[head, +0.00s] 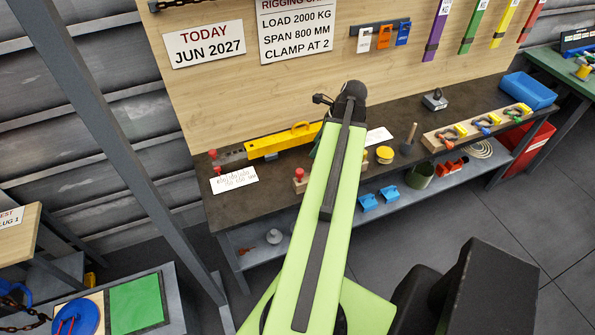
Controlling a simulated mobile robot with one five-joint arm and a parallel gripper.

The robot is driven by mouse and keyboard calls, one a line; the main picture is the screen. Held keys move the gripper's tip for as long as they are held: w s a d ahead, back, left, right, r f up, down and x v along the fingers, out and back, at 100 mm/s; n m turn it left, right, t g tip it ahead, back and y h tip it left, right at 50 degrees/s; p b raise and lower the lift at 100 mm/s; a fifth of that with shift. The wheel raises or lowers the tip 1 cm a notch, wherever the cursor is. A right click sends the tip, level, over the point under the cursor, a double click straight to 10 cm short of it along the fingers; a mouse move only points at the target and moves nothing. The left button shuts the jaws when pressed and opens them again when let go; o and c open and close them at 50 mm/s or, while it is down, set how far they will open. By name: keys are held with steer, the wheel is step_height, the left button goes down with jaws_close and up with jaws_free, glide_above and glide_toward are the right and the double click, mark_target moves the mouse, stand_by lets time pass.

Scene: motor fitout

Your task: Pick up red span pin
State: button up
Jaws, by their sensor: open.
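Red-topped pins show in the head view, and I cannot tell for sure which is the span pin. One red pin (299,174) stands in a small wooden block, just left of my arm. Another red knob (213,155) is at the left end of the yellow beam (282,142), with more red just below it. The beam lies on the dark bench (250,205). My green arm reaches up across the middle of the view and covers part of the bench. My gripper is hidden behind it, so its place relative to the pins does not show.
A white note (234,178) lies at the bench's left front. Right of my arm are a yellow round tin (384,154), a mallet (409,139), a wooden rack (475,130) with coloured shackles and a blue bin (528,91). The lower shelf holds blue blocks (368,202).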

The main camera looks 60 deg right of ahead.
mark_target(300, 171)
steer(key=b+x, duration=0.7)
steer(key=x, duration=0.1)
steer(key=b+x, duration=0.4)
steer(key=shift+s+f+b, duration=0.3)
steer(key=shift+w, duration=0.1)
steer(key=b+x, duration=0.5)
steer(key=shift+f, duration=0.2)
steer(key=shift+r, duration=0.2)
steer(key=shift+c, duration=0.4)
jaws_close()
